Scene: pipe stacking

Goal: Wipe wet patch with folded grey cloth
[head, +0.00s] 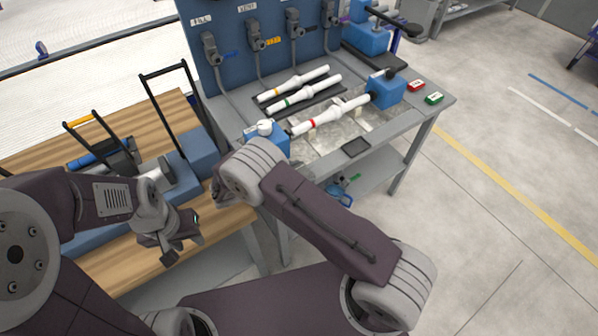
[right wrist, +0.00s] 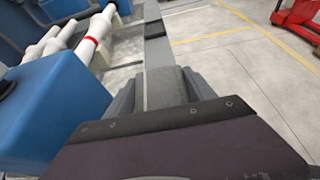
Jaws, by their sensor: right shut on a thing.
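My right gripper (right wrist: 163,88) shows in the right wrist view, with a flat grey piece (right wrist: 163,92) between its fingers. The piece looks like the folded grey cloth, but its folds are not clear. In the head view my right wrist hides most of this gripper, at the front left corner of the grey bench. My left gripper (head: 182,248) is open and empty, low in front of the wooden bench. A shiny, mottled area (head: 338,136) lies in the bench's shallow tray under the pipes. I cannot tell whether it is the wet patch.
The red-banded white pipe (head: 325,117) rests between blue blocks (head: 386,92). Two more pipes, yellow-banded (head: 293,83) and green-banded (head: 303,94), lie behind it. A dark square pad (head: 356,147) lies on the front rim. The floor (head: 480,220) at the right is clear.

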